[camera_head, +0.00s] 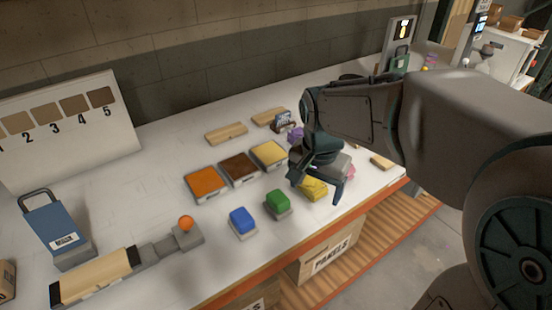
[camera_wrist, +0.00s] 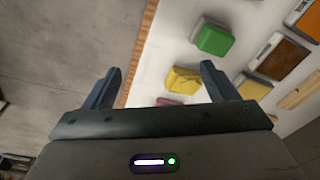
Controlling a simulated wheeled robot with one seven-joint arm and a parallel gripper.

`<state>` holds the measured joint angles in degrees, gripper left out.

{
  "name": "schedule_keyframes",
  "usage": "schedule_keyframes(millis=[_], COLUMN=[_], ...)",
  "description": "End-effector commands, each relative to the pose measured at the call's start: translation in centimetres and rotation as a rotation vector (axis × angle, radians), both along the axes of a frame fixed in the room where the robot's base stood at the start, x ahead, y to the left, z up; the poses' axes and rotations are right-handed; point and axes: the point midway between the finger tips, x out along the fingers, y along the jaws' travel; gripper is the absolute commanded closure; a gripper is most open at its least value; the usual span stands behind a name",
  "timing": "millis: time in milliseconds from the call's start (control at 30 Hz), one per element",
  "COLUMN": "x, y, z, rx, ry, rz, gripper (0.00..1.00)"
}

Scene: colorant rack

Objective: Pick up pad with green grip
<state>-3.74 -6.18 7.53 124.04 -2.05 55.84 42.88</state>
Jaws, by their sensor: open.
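The pad with the green grip (camera_head: 278,204) sits on the white table near its front edge, between a blue-grip pad (camera_head: 243,222) and a yellow-grip pad (camera_head: 314,189). In the wrist view the green pad (camera_wrist: 214,39) lies at upper right, beyond the open fingers. My gripper (camera_head: 318,190) is open and empty, above the table by the yellow pad, to the right of the green one. In the wrist view the yellow pad (camera_wrist: 181,80) shows between the fingers (camera_wrist: 160,85); I cannot tell any contact.
Orange (camera_head: 206,184), brown (camera_head: 239,168) and yellow (camera_head: 269,154) trays stand behind the pads. A lever with an orange ball (camera_head: 186,223) stands left of the blue pad. A pink thing is partly hidden by my gripper. The table's front edge (camera_head: 290,252) is close by.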

Motion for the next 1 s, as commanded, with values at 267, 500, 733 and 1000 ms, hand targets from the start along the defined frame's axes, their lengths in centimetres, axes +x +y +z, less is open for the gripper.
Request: schedule_keyframes(millis=[267, 500, 733, 1000], x=[6.0, 7.5, 7.5, 7.5], y=[6.0, 7.9, 7.9, 7.8], z=[1.3, 0.5, -3.6, -7.4], rx=[0.037, 0.045, 0.044, 0.046], ry=[0.085, 0.111, 0.116, 0.111], rz=[-0.325, -0.439, -0.444, -0.443], gripper=[0.2, 0.2, 0.2, 0.2])
